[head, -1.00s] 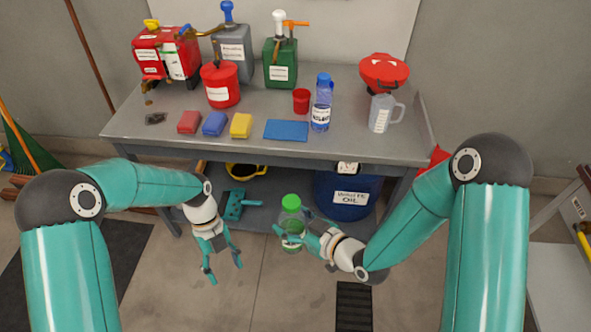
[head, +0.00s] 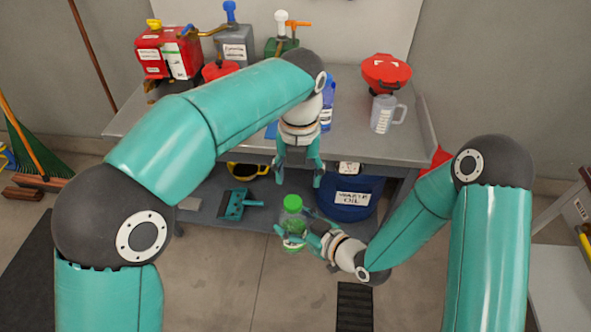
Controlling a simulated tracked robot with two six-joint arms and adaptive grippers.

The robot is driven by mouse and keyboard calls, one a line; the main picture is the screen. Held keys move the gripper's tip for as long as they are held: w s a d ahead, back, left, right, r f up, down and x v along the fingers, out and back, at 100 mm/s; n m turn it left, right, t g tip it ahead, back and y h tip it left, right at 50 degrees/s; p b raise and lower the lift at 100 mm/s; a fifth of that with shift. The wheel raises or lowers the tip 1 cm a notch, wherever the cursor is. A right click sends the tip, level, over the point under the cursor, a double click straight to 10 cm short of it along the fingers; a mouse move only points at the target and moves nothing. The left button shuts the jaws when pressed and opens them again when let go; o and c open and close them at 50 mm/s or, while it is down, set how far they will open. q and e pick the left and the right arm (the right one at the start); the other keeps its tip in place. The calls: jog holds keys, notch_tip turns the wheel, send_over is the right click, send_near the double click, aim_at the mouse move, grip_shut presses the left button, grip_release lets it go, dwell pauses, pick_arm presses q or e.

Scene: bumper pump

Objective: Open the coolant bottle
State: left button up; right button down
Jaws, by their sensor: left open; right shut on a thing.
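The coolant bottle (head: 292,218) is a clear greenish bottle with a green cap (head: 292,202) on top. It is upright in front of the bench, and my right gripper (head: 286,236) is shut on its body from the right. My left gripper (head: 298,180) is open and points down, with its fingertips a little above the green cap and apart from it. Part of the bottle's body is hidden by the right gripper's fingers.
The grey workbench (head: 358,145) stands behind, with a red can (head: 165,55), a grey can (head: 234,45), a red funnel (head: 385,72) and a clear jug (head: 383,115) on it. My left arm hides the middle of the bench. A blue waste oil drum (head: 345,205) stands under it.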

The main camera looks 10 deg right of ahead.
aim_at(297, 198)
pick_arm(q)
notch_tip(297, 198, down, 7)
jog(key=shift+f, duration=0.2)
dwell(0.3)
